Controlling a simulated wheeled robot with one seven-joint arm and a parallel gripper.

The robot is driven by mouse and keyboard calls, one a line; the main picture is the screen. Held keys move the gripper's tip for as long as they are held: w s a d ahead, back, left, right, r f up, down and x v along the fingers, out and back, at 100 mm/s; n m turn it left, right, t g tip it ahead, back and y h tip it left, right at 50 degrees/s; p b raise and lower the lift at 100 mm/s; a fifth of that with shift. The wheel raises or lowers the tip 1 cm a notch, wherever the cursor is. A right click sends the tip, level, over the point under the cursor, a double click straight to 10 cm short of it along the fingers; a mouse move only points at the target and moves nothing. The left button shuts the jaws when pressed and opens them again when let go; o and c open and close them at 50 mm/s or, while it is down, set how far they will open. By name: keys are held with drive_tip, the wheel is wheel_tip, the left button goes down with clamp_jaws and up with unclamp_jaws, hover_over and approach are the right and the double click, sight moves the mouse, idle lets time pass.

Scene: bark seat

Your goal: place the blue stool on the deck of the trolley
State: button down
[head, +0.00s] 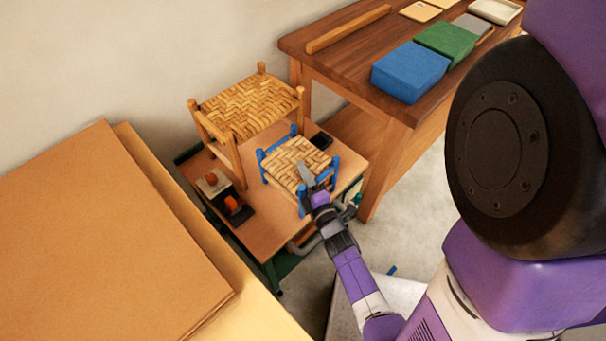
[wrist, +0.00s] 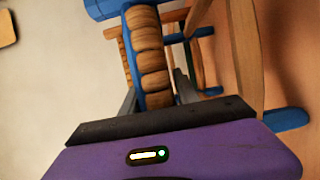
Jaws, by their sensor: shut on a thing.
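The blue stool (head: 288,158), with blue legs and a woven straw seat, is upright over the right part of the trolley deck (head: 266,225). My gripper (head: 309,180) is shut on the near edge of its seat. In the wrist view the woven edge of the blue stool (wrist: 148,52) runs between the fingers of my gripper (wrist: 157,98). A blue foot shows close to the deck in that view. I cannot tell whether all the feet touch the deck. My gripper hides part of the near side of the stool.
A larger plain wooden stool (head: 248,105) stands behind left on the deck. Small black items with orange parts (head: 234,208) lie at the deck's left. A workbench (head: 345,77) with blue and green boxes is right; a brown board (head: 100,235) is left.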

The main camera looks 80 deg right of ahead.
drive_tip(key=shift+f, duration=0.1)
drive_tip(key=c, duration=0.8)
unclamp_jaws()
drive_tip(key=shift+a+f, duration=0.1)
drive_tip(key=shift+s+a, duration=0.25)
drive_tip(key=shift+a, duration=0.05)
drive_tip(key=b+v, duration=0.1)
drive_tip(key=v, duration=0.6)
